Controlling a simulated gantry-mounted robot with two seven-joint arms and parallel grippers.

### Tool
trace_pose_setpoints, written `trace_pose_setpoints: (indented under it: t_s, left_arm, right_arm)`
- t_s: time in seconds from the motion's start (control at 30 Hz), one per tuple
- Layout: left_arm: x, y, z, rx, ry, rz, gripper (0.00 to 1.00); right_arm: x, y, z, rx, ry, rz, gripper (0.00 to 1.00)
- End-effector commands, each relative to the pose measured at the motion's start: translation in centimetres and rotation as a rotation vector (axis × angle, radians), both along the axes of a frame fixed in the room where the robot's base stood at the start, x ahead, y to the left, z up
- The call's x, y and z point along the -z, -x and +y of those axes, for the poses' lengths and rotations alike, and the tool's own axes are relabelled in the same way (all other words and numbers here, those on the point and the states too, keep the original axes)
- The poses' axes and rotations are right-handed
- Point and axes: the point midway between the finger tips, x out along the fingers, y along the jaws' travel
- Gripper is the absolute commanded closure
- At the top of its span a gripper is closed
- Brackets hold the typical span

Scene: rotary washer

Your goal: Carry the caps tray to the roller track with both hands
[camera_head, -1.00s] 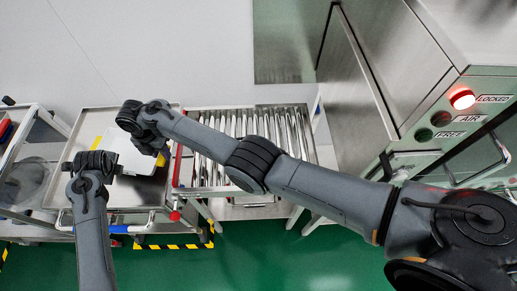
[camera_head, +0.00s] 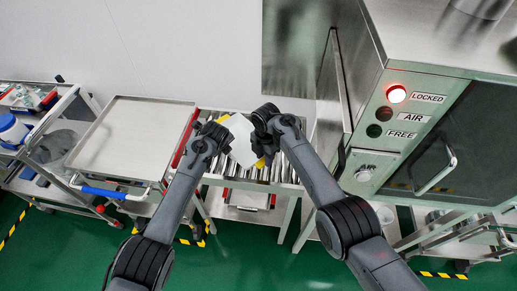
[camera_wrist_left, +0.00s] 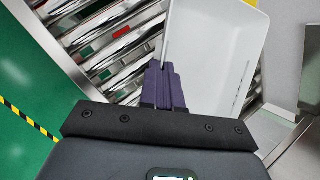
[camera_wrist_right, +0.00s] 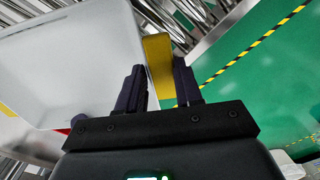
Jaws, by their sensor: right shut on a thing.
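The caps tray (camera_head: 243,141), white with yellow ends, is tilted above the roller track, between my two grippers. My right gripper (camera_head: 262,145) is shut on its yellow handle, which shows between the fingers in the right wrist view (camera_wrist_right: 157,66). My left gripper (camera_head: 222,135) is at the tray's left side. In the left wrist view its fingers (camera_wrist_left: 162,84) are close together at the tray's edge (camera_wrist_left: 215,50), with no yellow handle visible between them; I cannot tell whether they pinch the wall. No caps show inside. The roller track (camera_head: 285,170) lies below.
A steel cart (camera_head: 130,135) with an empty flat top and a blue-handled bar stands left of the track. A shelf cart (camera_head: 45,130) with a blue-lidded container is farther left. The steel washer (camera_head: 440,130), its red LOCKED lamp lit, stands at the right.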

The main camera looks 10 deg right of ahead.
Motion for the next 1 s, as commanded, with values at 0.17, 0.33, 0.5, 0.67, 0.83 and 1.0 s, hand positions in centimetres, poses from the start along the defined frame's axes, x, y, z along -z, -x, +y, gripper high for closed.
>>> trace_pose_setpoints:
  t_s: [0.17,0.33,0.5,0.67,0.83,1.0]
  left_arm:
    - [-0.2,0.0,-0.1,0.002,0.000,-0.001,1.00]
    - [-0.2,0.0,-0.1,0.002,0.000,-0.001,1.00]
    - [0.1,0.0,-0.1,0.002,0.000,-0.001,1.00]
    - [0.5,0.0,-0.1,0.002,0.000,-0.001,1.00]
    - [1.4,0.0,-0.1,0.002,0.000,-0.002,1.00]
    - [2.5,0.0,-0.1,0.002,0.000,-0.002,1.00]
  right_arm:
    - [-0.1,0.0,0.0,0.001,0.000,-0.001,1.00]
    - [-0.1,0.0,0.0,0.001,0.000,-0.001,1.00]
    - [0.2,0.0,-0.1,0.001,0.001,-0.001,1.00]
    - [0.7,0.0,-0.1,0.001,0.000,0.000,1.00]
    - [1.5,0.0,-0.1,0.001,0.001,0.001,1.00]
    - [2.7,0.0,-0.1,0.002,0.001,0.001,1.00]
